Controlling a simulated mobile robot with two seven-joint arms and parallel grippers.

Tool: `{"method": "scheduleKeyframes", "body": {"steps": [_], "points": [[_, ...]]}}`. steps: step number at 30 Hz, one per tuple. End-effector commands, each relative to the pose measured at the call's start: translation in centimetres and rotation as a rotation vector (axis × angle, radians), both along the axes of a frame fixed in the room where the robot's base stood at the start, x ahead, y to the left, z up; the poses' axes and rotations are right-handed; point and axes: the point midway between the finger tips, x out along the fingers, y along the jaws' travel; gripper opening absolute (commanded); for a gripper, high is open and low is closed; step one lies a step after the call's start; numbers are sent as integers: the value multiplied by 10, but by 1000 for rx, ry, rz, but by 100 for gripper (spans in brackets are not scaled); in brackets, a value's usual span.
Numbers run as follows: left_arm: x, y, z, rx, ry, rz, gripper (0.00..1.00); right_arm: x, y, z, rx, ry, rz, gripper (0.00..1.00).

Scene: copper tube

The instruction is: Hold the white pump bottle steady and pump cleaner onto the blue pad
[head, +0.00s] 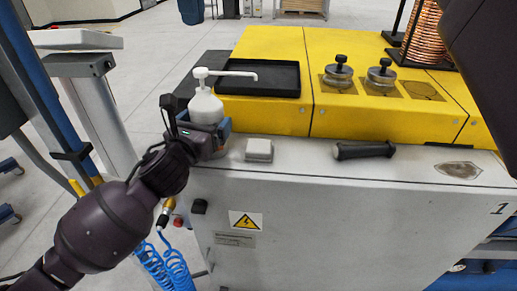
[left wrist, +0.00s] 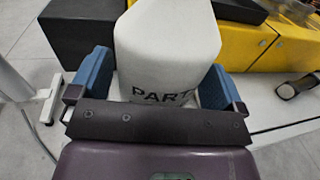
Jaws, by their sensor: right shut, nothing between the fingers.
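The white pump bottle (head: 206,107) stands upright at the left end of the machine's ledge. Its pump head (head: 201,74) is up and its long spout points right, over a black tray (head: 275,92). My left gripper (head: 216,135) is around the bottle's lower body. In the left wrist view its blue-padded fingers (left wrist: 155,85) lie against both sides of the bottle (left wrist: 165,45), which shows dark lettering. No blue pad can be made out. A dark part of my right arm fills the upper right corner of the head view; its gripper fingers do not show.
A small white block (head: 259,150) and a black handle-like tool (head: 364,150) lie on the ledge. Behind it are yellow covers (head: 270,45) with two black knobs (head: 360,75) and a copper coil (head: 423,30). The ledge between block and tool is clear.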

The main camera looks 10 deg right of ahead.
Motion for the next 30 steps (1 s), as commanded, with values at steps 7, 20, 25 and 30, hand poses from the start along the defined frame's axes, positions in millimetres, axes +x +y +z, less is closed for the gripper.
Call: {"method": "scheduleKeyframes", "body": {"steps": [7, 20, 25, 30], "points": [[0, 0, 0, -1, 0, -1, 100, 0, 0, 0, 0, 0, 0, 0], [-49, 28, 0, 0, 0, -1, 100, 0, 0, 0, 0, 0, 0, 0], [-76, 43, 0, 0, 0, -1, 100, 0, 0, 0, 0, 0, 0, 0], [-95, 54, 0, 0, 1, 0, 100, 0, 0, 0, 0, 0, 0, 0]]}}
